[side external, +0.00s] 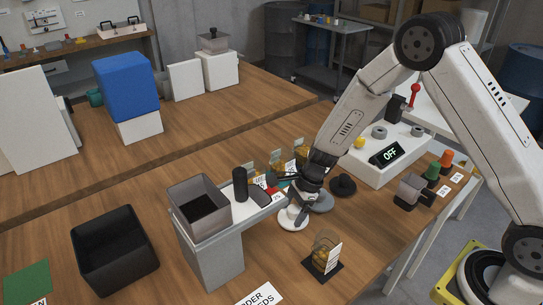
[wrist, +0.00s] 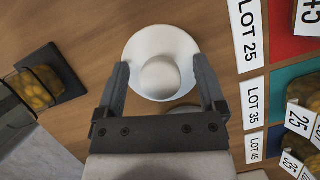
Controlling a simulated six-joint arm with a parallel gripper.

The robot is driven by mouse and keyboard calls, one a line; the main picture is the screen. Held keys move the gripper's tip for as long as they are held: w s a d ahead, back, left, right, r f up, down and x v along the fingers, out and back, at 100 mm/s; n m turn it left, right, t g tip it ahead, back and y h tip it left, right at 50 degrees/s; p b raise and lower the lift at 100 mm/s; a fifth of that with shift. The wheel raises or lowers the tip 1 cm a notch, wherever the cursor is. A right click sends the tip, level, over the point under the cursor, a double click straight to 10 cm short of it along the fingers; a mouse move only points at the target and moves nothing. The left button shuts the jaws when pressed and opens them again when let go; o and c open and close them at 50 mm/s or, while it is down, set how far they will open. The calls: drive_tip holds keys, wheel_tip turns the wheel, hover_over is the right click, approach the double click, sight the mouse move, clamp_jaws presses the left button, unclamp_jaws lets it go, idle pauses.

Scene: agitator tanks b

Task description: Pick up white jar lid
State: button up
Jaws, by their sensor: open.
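The white jar lid (wrist: 158,48) is a round disc with a domed knob, lying flat on the wooden table. In the side external view the white jar lid (side external: 291,222) lies below my gripper, partly hidden by it. My gripper (wrist: 160,78) is open and empty, with one finger on each side of the knob in the wrist view. In the side external view my gripper (side external: 297,213) points down just over the lid. I cannot tell whether the fingers touch it.
A grey lid (side external: 322,203) lies close behind the white one, and a black lid (side external: 343,186) farther right. A jar on a black base (side external: 324,257) stands in front. A grey pedestal with a hopper (side external: 213,240) is left. Labelled lot jars (wrist: 303,117) stand nearby.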

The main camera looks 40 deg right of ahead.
idle(0.3)
clamp_jaws()
drive_tip(key=shift+r, duration=0.2)
drive_tip(key=shift+r, duration=0.85)
drive_tip(key=s+d+r, duration=0.1)
drive_tip(key=s+r, duration=1)
drive_tip(key=s, duration=0.3)
drive_tip(key=shift+d, duration=0.35)
